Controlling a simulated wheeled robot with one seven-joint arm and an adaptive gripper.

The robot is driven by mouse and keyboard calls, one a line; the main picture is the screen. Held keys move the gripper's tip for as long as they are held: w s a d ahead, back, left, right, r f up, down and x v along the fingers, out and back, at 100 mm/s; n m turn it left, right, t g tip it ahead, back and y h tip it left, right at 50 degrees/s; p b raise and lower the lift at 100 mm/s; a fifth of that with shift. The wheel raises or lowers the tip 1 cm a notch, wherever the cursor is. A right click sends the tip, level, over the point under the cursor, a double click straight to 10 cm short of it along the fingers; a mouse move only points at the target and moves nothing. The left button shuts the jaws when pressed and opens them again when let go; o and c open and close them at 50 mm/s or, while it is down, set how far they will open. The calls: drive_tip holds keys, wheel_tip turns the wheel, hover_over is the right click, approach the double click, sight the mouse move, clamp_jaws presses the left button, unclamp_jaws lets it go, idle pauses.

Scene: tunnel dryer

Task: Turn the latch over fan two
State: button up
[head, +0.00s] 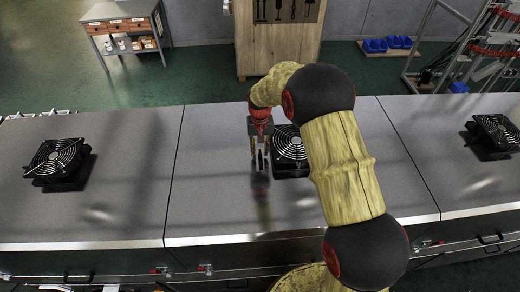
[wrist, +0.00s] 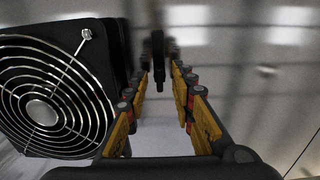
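The middle fan (head: 290,146), black with a round wire guard, sits on the middle top panel of the dryer, partly hidden by my arm. It also fills the left of the wrist view (wrist: 50,95). My gripper (head: 260,160) points down just left of this fan. In the wrist view its yellow-padded fingers (wrist: 162,85) stand apart. A dark upright shape (wrist: 158,55) shows between and beyond the fingertips; I cannot tell whether it is a latch or a reflection. Small red-handled latches (head: 205,268) line the dryer's front edge; which belongs to fan two is unclear.
Another fan (head: 58,160) sits on the left panel and one (head: 495,133) on the right panel. The shiny panels are otherwise bare. Behind stand a workbench (head: 125,25), a wooden tool cabinet (head: 275,45) and blue bins (head: 388,43).

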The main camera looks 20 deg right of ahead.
drive_tip(key=shift+f, duration=0.1)
drive_tip(key=shift+c, duration=1.1)
drive_tip(key=c, duration=0.4)
clamp_jaws()
